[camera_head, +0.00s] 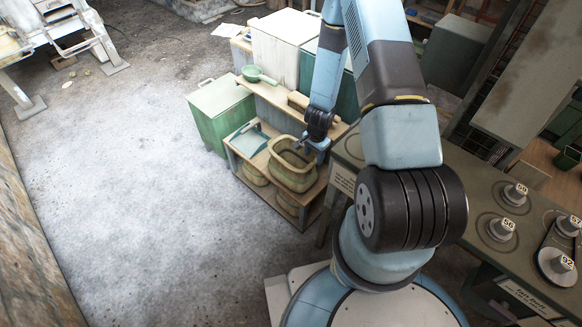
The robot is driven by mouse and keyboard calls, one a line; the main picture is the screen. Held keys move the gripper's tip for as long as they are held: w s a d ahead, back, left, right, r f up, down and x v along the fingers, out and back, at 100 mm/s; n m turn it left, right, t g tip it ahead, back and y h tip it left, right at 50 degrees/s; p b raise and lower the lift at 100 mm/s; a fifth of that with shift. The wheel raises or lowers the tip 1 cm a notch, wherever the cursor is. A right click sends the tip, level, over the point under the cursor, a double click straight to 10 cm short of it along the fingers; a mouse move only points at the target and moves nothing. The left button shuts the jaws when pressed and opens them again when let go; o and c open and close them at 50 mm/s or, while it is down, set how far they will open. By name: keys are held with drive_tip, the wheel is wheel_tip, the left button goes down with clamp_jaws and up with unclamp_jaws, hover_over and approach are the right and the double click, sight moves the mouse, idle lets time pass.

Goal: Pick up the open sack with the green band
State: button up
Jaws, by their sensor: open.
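An open tan sack (291,177) stands upright on the top of a low wooden shelf unit in the head camera view. Its wide mouth faces up and its rim looks yellow-green; the picture is too small to make out a separate green band. My gripper (308,150) is open, pointing down at the right rear rim of the sack. I cannot tell whether a finger touches the rim or reaches inside it. Part of the far rim is hidden by the gripper.
Other sacks (286,203) sit on the lower shelf. A teal dustpan (250,138) lies left of the open sack. A green bin (217,112), a green scoop (254,75) and white boxes stand behind. A bench with numbered pulleys (502,228) is right. Floor at left is clear.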

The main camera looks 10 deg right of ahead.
sight(313, 162)
drive_tip(key=shift+a+f, duration=0.1)
drive_tip(key=shift+f, duration=3.6)
clamp_jaws()
